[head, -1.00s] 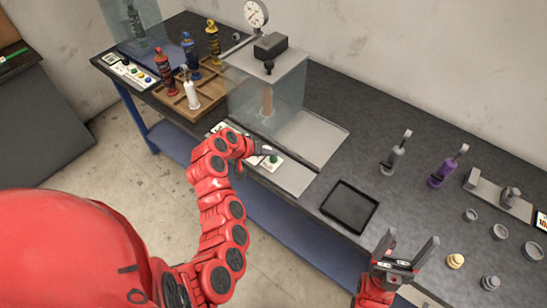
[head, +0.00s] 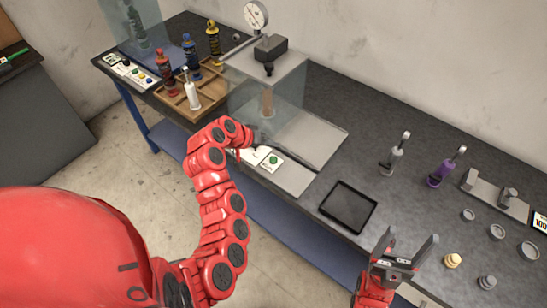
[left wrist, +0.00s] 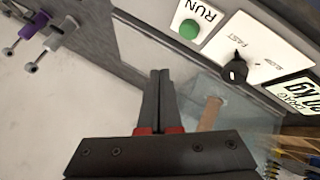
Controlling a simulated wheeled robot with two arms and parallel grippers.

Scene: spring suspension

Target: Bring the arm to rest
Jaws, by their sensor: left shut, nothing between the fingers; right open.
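My left arm (head: 222,200) reaches from the left to the front of the test stand. Its gripper (left wrist: 160,78) shows in the left wrist view with both fingers together and nothing between them. The green RUN button (left wrist: 189,29) lies beyond the fingertips, apart from them; it also shows in the head view (head: 273,159). A black FAST/SLOW knob (left wrist: 235,70) sits beside it. In the head view my arm partly covers the control panel. My right gripper (head: 411,240) is open and empty in front of the bench.
The clear-walled stand (head: 285,105) has a dial gauge (head: 256,15) behind it. A wooden rack (head: 207,97) with shock absorbers is left of it. A black tray (head: 348,206) lies right. Grey (head: 393,158) and purple (head: 444,168) dampers stand farther right, near several small round parts.

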